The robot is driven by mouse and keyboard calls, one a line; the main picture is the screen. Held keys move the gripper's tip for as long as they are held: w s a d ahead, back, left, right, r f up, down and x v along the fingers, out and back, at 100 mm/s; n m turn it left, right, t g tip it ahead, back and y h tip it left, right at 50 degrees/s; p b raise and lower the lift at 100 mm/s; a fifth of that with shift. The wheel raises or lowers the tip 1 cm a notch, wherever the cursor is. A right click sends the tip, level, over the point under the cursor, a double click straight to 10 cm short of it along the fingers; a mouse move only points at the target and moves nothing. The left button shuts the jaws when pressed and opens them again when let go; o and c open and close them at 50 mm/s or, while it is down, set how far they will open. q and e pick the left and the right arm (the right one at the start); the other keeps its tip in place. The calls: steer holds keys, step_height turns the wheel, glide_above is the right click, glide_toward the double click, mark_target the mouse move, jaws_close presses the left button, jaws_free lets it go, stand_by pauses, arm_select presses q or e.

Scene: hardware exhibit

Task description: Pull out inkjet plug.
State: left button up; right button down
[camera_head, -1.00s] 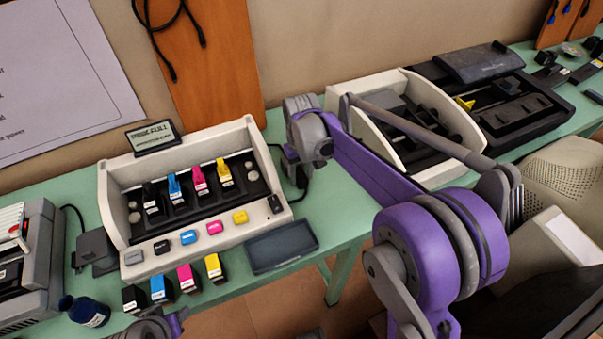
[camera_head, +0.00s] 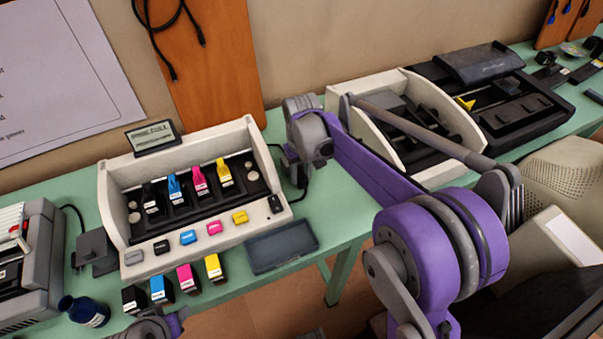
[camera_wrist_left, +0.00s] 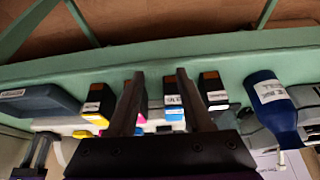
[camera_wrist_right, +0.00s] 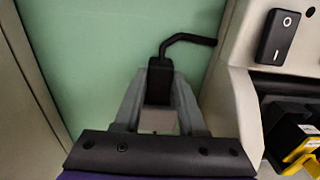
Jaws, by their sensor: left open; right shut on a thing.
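The inkjet printer (camera_head: 190,190) is an open white box with a black carriage on the green table. In the right wrist view, a small black plug (camera_wrist_right: 159,76) stands between the fingers of my right gripper (camera_wrist_right: 160,90), which is shut on it. A black cable (camera_wrist_right: 190,38) bends from the plug to the printer's white side. In the head view, my right gripper is beside the printer's right side, largely hidden by its own wrist. I cannot tell whether the plug is seated in anything. My left gripper (camera_wrist_left: 160,75) is open and empty near the table's front edge.
Several ink cartridges (camera_head: 158,288) and a dark blue bottle (camera_head: 84,311) stand along the front edge. A dark tray (camera_head: 281,247) lies at the printer's front right. Another open white machine (camera_head: 408,125) stands to the right. Bare green table lies between the machines.

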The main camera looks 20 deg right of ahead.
stand_by(0.5)
steer(key=shift+s, duration=1.7)
steer(key=c, duration=0.8)
jaws_free()
steer(key=o, duration=0.3)
steer(key=shift+s, duration=0.1)
